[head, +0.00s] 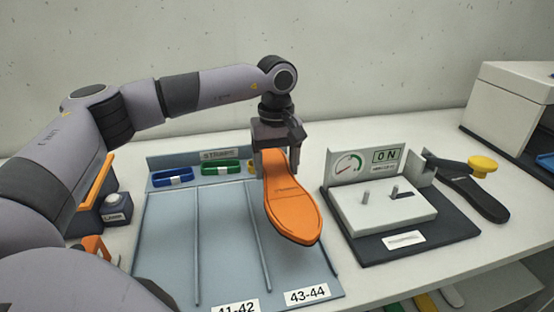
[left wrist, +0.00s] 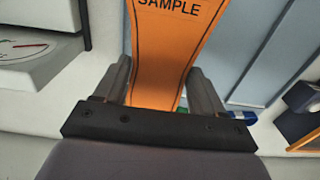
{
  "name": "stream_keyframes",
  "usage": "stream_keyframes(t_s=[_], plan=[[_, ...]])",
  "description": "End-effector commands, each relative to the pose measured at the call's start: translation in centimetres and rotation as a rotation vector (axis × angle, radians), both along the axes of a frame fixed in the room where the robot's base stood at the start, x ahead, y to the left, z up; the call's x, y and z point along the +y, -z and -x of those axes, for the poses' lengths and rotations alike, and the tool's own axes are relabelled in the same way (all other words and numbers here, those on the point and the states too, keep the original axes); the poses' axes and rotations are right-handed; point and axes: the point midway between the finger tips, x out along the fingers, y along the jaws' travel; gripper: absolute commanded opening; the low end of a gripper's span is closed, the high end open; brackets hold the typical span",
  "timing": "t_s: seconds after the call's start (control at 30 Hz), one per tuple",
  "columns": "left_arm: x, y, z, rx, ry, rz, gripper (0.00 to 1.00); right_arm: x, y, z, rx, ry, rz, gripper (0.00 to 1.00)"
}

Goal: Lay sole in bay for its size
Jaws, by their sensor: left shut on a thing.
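An orange sole (head: 293,205) with a dark edge hangs from my left gripper (head: 278,160), its wide end toward the front. The gripper is shut on its narrow end. The sole is over the right part of a blue-grey tray (head: 165,240) split into bays by thin ridges. Front labels read 41-42 (head: 236,308) and 43-44 (head: 307,295); the sole is above the 43-44 bay, apparently clear of its floor. My arm hides the tray's front left. My right gripper is out of view.
Blue (head: 172,178) and green (head: 221,167) straps lie in the rack behind the bays; a yellow one is partly hidden. A gauge fixture (head: 385,215) with two pegs stands close on the right. A dark sole (head: 475,198) lies beyond it.

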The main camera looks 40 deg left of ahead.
Motion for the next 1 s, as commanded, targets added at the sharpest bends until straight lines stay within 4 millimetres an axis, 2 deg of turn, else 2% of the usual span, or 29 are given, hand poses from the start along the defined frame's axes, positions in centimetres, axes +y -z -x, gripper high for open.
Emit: stream_keyframes(t_s=[0.27, 0.63, 1.0], plan=[[0.0, 1.7, 0.0, -0.001, 0.0, 0.001, 0.31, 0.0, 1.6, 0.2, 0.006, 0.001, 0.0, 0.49], [0.0, 5.4, 0.0, -0.001, 0.0, 0.001, 0.31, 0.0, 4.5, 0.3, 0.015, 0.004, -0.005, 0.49], [0.0, 7.7, 0.0, 0.0, 0.001, 0.001, 0.31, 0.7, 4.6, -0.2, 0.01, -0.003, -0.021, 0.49]])
